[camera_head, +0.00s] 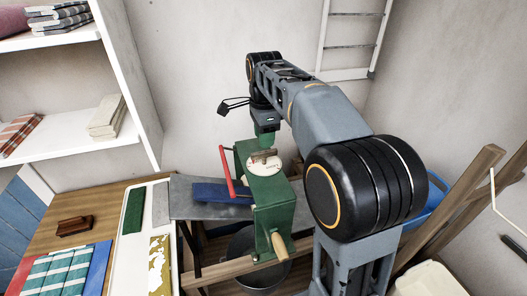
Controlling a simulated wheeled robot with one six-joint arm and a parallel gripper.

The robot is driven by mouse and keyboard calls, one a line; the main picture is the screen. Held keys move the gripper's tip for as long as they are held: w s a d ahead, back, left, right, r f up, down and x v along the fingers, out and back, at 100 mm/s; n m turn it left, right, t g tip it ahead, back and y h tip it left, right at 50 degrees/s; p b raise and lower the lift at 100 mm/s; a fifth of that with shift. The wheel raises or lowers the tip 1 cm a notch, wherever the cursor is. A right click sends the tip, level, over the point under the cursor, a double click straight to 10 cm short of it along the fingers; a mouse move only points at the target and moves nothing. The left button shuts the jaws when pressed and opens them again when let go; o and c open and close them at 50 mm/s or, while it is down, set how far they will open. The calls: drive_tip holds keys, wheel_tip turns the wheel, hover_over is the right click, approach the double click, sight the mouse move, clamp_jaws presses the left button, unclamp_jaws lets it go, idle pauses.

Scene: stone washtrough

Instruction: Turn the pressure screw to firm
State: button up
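The green wringer (273,205) stands in the middle of the view. A pale round dial (265,170) lies on its top. The pressure screw's small brown crossbar (262,154) shows just above the dial. Marks on the dial are too small to read. My gripper (265,146) points down from the arm directly over the crossbar, at or very near it. I cannot tell whether its fingers touch or grip the bar, as they are small and partly merge with it.
A red crank (227,171) sticks out at the wringer's left, and a wooden handle (279,246) at its front. A blue cloth (222,193) lies on the grey board at left. A dark bucket (245,262) stands below. Wooden bars (465,205) lean at right.

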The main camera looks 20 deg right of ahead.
sight(264, 154)
drive_tip(key=shift+f, duration=2.55)
drive_tip(key=shift+c, duration=0.4)
clamp_jaws()
